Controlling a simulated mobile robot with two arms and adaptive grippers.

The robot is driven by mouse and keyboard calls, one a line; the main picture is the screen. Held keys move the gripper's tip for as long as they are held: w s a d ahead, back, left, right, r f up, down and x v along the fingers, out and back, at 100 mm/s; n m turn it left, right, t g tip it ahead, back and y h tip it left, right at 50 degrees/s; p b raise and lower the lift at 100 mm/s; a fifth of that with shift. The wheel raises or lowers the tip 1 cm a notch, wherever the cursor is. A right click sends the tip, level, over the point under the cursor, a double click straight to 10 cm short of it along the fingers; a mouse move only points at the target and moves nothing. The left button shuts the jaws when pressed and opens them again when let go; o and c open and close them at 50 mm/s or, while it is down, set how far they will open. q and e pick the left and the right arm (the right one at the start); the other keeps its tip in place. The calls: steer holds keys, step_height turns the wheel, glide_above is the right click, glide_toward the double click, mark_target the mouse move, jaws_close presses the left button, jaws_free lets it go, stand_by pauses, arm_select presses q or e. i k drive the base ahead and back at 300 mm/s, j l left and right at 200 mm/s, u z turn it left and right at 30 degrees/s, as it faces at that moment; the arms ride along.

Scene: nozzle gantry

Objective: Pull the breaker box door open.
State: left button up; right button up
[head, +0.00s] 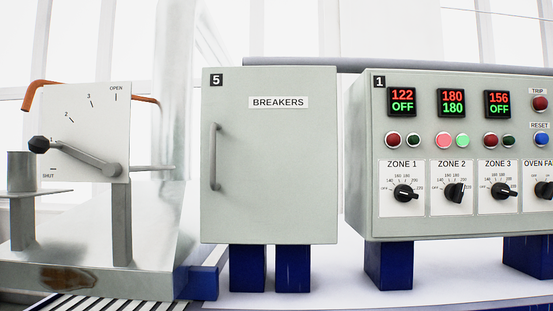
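The breaker box (269,155) is a pale grey-green cabinet in the middle of the head view. A grey vertical bar handle (215,157) is on the left side of the door. Neither of my grippers is in the head view, and nothing touches the handle.
Control panel 1 (460,225), with displays, lamps and knobs, stands close on the right. On the left is a lever (85,156) with a black knob before a white SHUT-to-OPEN scale plate. Blue posts (248,268) stand under the breaker box.

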mark_target(268, 157)
steer(key=j+u, duration=0.1)
steer(key=j, duration=1.2)
steer(key=k, duration=0.05)
